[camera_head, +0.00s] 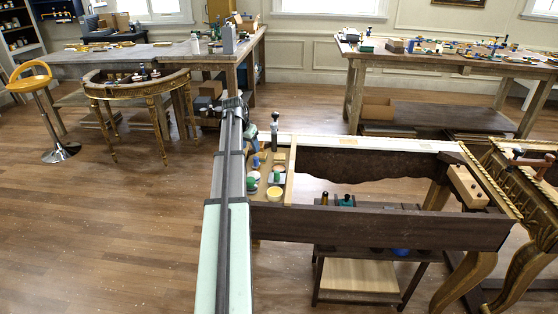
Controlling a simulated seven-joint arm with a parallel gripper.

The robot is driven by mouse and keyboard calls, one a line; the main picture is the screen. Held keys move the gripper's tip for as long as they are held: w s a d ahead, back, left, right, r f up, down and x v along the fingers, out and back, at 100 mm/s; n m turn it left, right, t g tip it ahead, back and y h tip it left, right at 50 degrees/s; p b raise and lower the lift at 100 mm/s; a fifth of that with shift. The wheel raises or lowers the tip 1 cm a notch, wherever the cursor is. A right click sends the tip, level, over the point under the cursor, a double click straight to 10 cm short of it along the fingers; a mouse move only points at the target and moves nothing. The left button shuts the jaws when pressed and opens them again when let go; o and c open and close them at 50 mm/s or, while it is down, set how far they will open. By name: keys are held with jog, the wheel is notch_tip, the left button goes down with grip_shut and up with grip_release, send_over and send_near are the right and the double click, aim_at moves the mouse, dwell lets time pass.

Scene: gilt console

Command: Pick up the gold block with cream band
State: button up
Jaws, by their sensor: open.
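I cannot make out a gold block with a cream band for certain. A small yellow-gold round piece with a paler top (274,194) stands in the narrow wooden tray (290,178) at the near bench. A tan wooden block with dark spots (467,187) sits at the right end of the dark frame. A small tan patch (347,141) lies on the pale rear rail; it is too small to tell what it is. My gripper is not in view.
A long grey bar with pale green sides (239,260) runs up the middle. A dark board (380,227) crosses in front of the open frame. Small green-topped pots (252,184) and an upright dark tool (275,130) crowd the tray. Open floor (110,230) lies left.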

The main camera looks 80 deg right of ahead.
jog(key=shift+o, duration=0.6)
notch_tip(320, 180, up, 3)
jog(key=n+t+y, duration=0.2)
jog(key=n+y, duration=0.2)
jog(key=n, duration=0.1)
send_over(280, 156)
notch_tip(280, 156, down, 14)
jog(key=shift+f, duration=0.1)
dwell(0.6)
